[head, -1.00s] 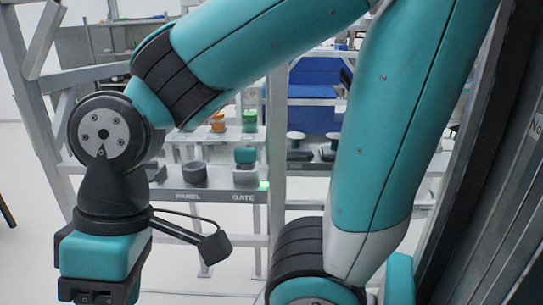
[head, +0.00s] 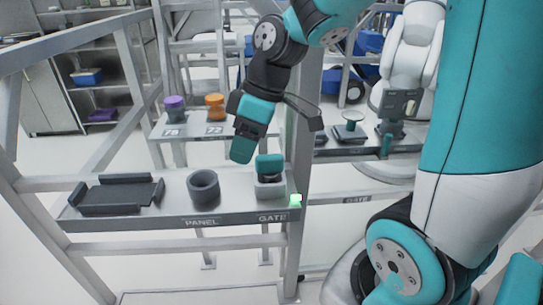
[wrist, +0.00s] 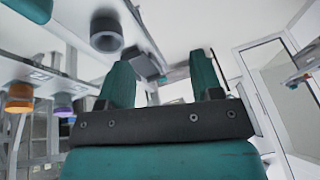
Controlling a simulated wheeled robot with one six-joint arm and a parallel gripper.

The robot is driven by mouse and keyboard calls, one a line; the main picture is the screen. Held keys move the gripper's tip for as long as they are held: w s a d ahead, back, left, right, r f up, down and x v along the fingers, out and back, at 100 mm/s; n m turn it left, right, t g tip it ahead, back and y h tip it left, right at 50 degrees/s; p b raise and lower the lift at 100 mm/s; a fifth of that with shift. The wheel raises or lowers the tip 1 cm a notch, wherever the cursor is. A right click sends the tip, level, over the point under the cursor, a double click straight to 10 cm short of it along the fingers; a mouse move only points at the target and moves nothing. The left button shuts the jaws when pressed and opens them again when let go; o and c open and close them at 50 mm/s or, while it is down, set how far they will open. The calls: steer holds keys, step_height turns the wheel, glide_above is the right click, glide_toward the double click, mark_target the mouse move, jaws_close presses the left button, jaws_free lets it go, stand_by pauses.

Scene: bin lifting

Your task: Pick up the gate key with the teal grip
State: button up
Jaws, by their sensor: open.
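The gate key with the teal grip (head: 270,163) stands upright in a light grey holder (head: 270,188) above the GATE label in the head view. In the wrist view, a teal piece at the top left corner (wrist: 35,8) looks like the same grip, cut off by the frame. My gripper (head: 243,150) is just up and left of the key in the head view, its fingers pointing down. In the wrist view its two teal fingers (wrist: 160,65) are apart with nothing held between them. The key's lower part is hidden in the holder.
A dark round cup (head: 203,187) above the PANEL label and a dark tray (head: 117,193) share the shelf (head: 170,233). Purple (head: 174,103) and orange (head: 214,103) knobs stand on a shelf behind. A post (head: 305,130) rises right of the key, beside a green light (head: 296,200).

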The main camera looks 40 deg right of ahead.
steer(key=n+t+p, duration=0.1)
steer(key=n+p, duration=0.1)
steer(key=p, duration=0.2)
glide_toward(270, 155)
steer(key=p+x, duration=0.1)
steer(key=x, duration=0.2)
steer(key=p+x, duration=0.1)
steer(key=x, duration=0.3)
steer(key=shift+s+a+r, duration=0.15)
steer(key=shift+s+a, duration=0.05)
steer(key=shift+a, duration=0.15)
steer(key=shift+d+p+x, duration=0.15)
steer(key=shift+p+x, duration=0.55)
steer(key=shift+x, duration=0.7)
steer(key=shift+d+p+x, duration=0.2)
steer(key=shift+p+x, duration=0.45)
steer(key=shift+x, duration=0.75)
steer(key=shift+w, duration=0.15)
jaws_close()
step_height(270, 155, up, 20)
steer(key=b, duration=0.3)
steer(key=shift+b, duration=0.4)
